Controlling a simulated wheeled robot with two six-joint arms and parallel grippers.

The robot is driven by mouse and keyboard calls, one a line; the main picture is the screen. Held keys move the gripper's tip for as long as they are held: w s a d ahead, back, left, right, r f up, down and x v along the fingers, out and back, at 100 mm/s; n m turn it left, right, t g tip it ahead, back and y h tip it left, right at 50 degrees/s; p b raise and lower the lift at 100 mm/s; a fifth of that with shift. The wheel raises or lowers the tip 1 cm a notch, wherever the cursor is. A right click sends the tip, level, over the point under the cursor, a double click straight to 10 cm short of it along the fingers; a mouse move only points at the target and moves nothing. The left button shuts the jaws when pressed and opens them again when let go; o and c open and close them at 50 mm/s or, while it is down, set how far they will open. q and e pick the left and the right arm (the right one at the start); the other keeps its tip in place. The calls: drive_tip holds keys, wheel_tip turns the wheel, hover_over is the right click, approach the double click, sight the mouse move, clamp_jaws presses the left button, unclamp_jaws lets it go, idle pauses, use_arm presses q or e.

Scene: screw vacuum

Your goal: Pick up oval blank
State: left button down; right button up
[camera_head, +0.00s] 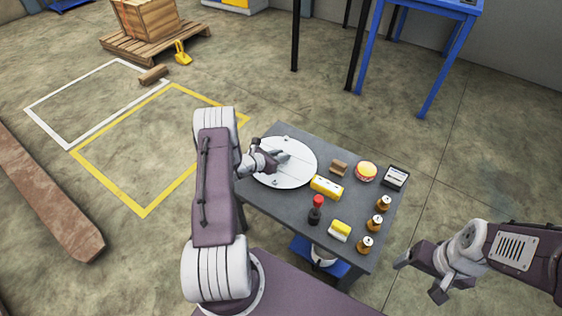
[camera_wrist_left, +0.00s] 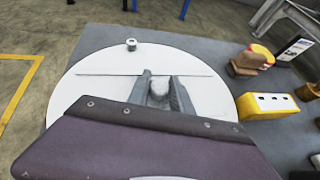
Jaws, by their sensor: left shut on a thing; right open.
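The oval blank (camera_head: 301,170) is a large white flat plate on the grey table's left end. It also fills much of the left wrist view (camera_wrist_left: 90,92), with a thin straight line across it and a small round metal piece near its far edge. My left gripper (camera_head: 283,156) is over the middle of the blank, its fingers shut on a small light knob-like part there; in the left wrist view the fingertips (camera_wrist_left: 159,92) close around it. Whether the blank touches the table is hard to tell. My right gripper (camera_head: 418,278) is open and empty, right of the table.
On the grey table (camera_head: 270,216) beside the blank are a yellow block (camera_head: 327,187), a brown block (camera_head: 339,168), a round red-and-yellow item (camera_head: 366,171), a red-capped bottle (camera_head: 316,210) and several small jars (camera_head: 377,222). A blue-framed table (camera_head: 432,75) stands behind.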

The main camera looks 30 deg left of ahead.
use_arm(q)
wheel_tip(320, 180, up, 5)
drive_tip(key=shift+p, duration=1.2)
drive_tip(key=w+d+r+p, duration=0.1)
drive_tip(key=w+d+r, duration=0.1)
drive_tip(key=d, duration=0.3)
drive_tip(key=w+d+r+p, duration=0.1)
drive_tip(key=w+d+r, duration=0.1)
drive_tip(key=d+r, duration=0.2)
drive_tip(key=shift+w+d, duration=0.4)
drive_tip(key=shift+d, duration=0.4)
